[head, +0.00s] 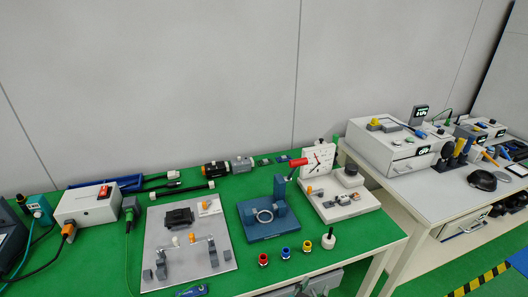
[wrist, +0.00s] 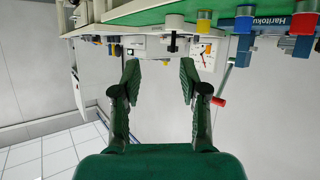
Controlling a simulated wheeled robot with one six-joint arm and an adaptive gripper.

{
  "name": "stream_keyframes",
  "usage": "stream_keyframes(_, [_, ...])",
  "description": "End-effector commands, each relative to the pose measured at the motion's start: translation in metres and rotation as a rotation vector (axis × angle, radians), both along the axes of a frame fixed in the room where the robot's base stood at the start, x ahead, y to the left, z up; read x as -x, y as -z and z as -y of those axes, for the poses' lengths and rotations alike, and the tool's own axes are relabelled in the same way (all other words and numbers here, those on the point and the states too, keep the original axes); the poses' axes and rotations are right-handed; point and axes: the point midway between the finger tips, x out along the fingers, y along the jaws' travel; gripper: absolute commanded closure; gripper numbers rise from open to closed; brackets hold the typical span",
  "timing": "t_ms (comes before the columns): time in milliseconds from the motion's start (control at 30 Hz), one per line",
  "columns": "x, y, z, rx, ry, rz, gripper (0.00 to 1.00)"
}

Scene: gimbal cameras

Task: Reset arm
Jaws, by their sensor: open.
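My gripper (wrist: 160,82) shows in the wrist view with its two green fingers spread wide and nothing between them. It is apart from the green-topped bench (wrist: 115,15), which appears upside down along the top of that view. My gripper and arm do not show in the head view. There the green bench (head: 371,244) runs along the wall with its fixtures standing on it.
The bench carries a grey fixture plate (head: 205,262), a blue fixture with a ring (head: 265,222), a white clock-faced panel (head: 318,160), several coloured knobs (head: 285,253) and a grey box (head: 88,206). A white-topped table (head: 440,198) stands at right. Bare wall rises behind.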

Motion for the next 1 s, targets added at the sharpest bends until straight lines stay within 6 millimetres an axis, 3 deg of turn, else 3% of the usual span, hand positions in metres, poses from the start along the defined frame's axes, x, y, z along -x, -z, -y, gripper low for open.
stream_keyframes(267, [0.03, 0.043, 0.02, 0.041, -0.15, -0.065, 0.57])
stream_keyframes(600, [0.111, 0.096, 0.041, 0.053, -0.413, -0.127, 0.57])
stream_keyframes(800, [0.168, 0.105, 0.046, 0.029, -0.529, -0.118, 0.57])
stream_keyframes(1000, [0.225, 0.096, 0.048, -0.002, -0.602, -0.075, 0.57])
